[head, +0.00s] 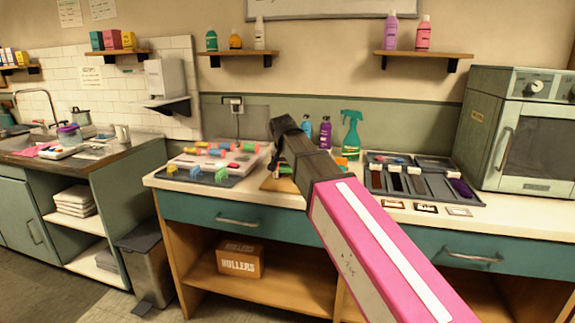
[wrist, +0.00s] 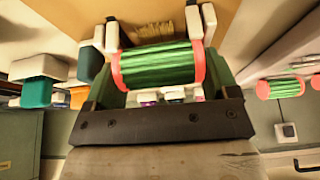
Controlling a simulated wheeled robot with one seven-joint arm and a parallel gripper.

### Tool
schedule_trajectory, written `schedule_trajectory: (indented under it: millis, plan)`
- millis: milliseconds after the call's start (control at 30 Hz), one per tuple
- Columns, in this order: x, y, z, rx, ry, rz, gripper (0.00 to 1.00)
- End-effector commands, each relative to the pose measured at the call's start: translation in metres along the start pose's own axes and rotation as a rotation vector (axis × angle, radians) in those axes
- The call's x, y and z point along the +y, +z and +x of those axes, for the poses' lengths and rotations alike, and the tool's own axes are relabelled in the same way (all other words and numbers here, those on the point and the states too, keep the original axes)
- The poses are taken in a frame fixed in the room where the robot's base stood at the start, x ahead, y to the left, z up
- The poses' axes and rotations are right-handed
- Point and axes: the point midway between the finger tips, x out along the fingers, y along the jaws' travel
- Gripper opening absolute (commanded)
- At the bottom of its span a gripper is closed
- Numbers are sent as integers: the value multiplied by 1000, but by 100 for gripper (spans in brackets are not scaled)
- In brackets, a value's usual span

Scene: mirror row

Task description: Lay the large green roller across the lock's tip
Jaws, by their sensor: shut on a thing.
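In the wrist view my gripper (wrist: 160,46) is shut on the large green roller (wrist: 157,66), a ribbed green cylinder with red ends. The lock (wrist: 153,30) shows just beyond the roller as a short blond fringe on a tan surface. The roller hides part of it, and I cannot tell whether they touch. A bit of the tan board (head: 276,183) shows beside my arm.
A tray with coloured rollers (head: 213,150) lies left of my arm. A grey compartment tray (head: 425,187) lies right, with a green spray bottle (head: 350,135) behind. A second green roller with red ends (wrist: 280,88) and teal-and-white objects (wrist: 38,92) show in the wrist view.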

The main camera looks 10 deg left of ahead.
Motion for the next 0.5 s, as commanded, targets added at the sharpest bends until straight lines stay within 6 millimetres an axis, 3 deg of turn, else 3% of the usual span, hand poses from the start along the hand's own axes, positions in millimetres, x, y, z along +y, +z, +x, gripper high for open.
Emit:
schedule_trajectory:
  millis: [500]
  plan:
    - [3,11,8,-24,3,0,56]
